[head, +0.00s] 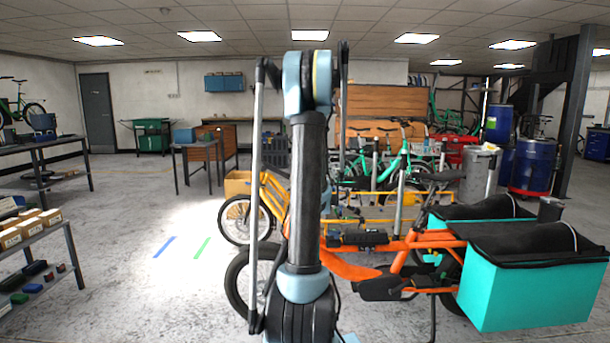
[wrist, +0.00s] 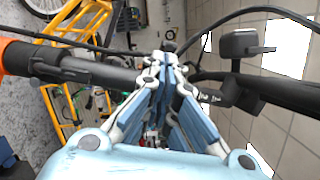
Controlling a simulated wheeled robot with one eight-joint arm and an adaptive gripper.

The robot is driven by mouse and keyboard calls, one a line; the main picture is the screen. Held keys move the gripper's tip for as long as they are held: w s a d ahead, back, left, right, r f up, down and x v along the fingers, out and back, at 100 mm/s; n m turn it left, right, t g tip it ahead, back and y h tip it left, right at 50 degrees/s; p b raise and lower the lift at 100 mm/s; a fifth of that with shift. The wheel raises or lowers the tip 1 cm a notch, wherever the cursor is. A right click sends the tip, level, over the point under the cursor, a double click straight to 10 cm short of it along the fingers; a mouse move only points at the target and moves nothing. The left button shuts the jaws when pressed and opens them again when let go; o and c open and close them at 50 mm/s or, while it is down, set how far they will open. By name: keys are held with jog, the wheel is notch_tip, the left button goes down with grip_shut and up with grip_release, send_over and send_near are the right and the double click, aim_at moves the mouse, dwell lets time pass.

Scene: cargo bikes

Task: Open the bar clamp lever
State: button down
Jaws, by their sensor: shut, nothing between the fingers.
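In the wrist view, my gripper (wrist: 166,62) points away from the camera, its blue and white fingers drawn together with nothing between them. Its tips overlap the black stem (wrist: 98,72) of an orange bike; I cannot tell whether they touch it. Black bar parts (wrist: 262,92) continue to the right of the fingers. A black bracket-like part (wrist: 244,44) stands off above them. I cannot tell for sure which part is the bar clamp lever; my fingers may hide it. In the head view the orange cargo bike (head: 345,262) stands behind my arm, which hides its front; my gripper is not seen there.
Black cables (wrist: 70,38) run close above the stem. A yellow rack (wrist: 62,100) lies beyond it. In the head view, teal cargo boxes (head: 535,290) fill the right, a shelf (head: 35,232) stands at left, and the floor between (head: 140,290) is clear.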

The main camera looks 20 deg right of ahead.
dwell(0.3)
jog(key=s+a, duration=0.2)
jog(key=s, duration=0.9)
jog(key=s+a+f+n+g+y, duration=0.25)
jog(key=s+a+n, duration=0.2)
jog(key=a, duration=0.35)
jog(key=s+a+f+n+g+y, duration=0.25)
jog(key=s+a+n, duration=0.2)
jog(key=a, duration=0.35)
jog(key=s+a+f+n+g+y, duration=0.1)
jog(key=s+a+n+g+y, duration=0.15)
jog(key=s+a+n, duration=0.4)
jog(key=s+a+f+n+g+h, duration=0.2)
jog(key=s+a+f+n+g, duration=0.25)
jog(key=s+f, duration=0.4)
jog(key=s+d+f+n+g+h, duration=0.1)
jog(key=s+d+f+g+h, duration=0.1)
jog(key=s, duration=0.5)
jog(key=s+d+f+n+g+h, duration=0.1)
jog(key=s+d+f+g+h, duration=0.1)
jog(key=s, duration=0.6)
jog(key=shift+s+d+f+n+g, duration=0.3)
jog(key=shift+d+f+n, duration=0.1)
jog(key=shift+d, duration=0.2)
